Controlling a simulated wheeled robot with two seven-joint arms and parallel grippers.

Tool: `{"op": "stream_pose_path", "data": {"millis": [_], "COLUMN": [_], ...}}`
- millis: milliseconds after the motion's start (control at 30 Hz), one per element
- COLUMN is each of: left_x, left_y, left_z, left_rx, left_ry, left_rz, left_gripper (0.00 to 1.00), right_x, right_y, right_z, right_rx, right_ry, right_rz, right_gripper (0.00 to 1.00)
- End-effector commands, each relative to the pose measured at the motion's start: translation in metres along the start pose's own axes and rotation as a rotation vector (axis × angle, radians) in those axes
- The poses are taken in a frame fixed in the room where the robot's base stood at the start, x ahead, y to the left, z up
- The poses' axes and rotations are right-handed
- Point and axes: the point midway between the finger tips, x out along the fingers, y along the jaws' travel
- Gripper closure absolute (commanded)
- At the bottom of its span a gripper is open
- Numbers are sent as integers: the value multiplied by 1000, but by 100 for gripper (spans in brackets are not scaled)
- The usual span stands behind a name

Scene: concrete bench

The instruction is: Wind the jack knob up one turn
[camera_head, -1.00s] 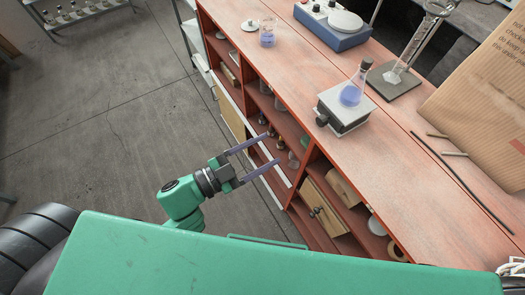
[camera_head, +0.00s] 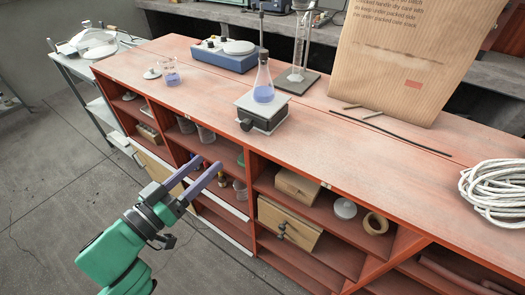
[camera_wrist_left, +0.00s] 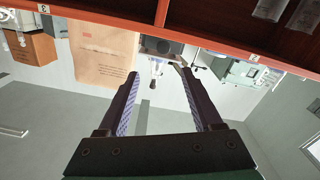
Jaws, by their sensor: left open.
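The jack (camera_head: 262,113) is a small low platform with a light grey top, standing on the red bench top. Its dark round knob (camera_head: 246,125) sticks out at the front left. A conical flask (camera_head: 263,93) with blue-violet liquid stands on the jack. My left gripper (camera_head: 207,163) is open and empty, in front of the bench shelves, lower than the bench top and left of the knob, well apart from it. In the left wrist view, the open fingers (camera_wrist_left: 158,74) frame the jack (camera_wrist_left: 160,45), seen upside down beyond the bench edge. My right gripper is not in view.
A stand (camera_head: 297,82) with a glass cylinder is behind the jack. A blue device (camera_head: 225,58) and a beaker (camera_head: 171,78) are to the left. Bench space right of the jack is clear.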

Motion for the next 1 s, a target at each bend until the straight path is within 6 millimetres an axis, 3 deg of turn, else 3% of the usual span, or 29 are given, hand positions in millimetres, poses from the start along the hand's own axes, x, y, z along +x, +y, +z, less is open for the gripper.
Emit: {"op": "stream_pose_path", "data": {"millis": [200,300,433,600,800,1000], "left_x": [24,38,55,88,128,143], "left_y": [0,-1,0,3,1,2], "left_z": [0,0,1,-6,-3,-2], "left_rx": [10,8,10,9,7,8], "left_ry": [5,7,4,2,0,-2], "left_rz": [4,1,3,4,1,2], "left_gripper": [33,33,33,33,33,33], "right_x": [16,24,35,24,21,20], "right_y": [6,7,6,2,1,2], "right_z": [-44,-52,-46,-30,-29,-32], "right_rx": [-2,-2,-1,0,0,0], "right_ry": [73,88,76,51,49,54], "right_rz": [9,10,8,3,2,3], "right_gripper": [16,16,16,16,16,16]}}
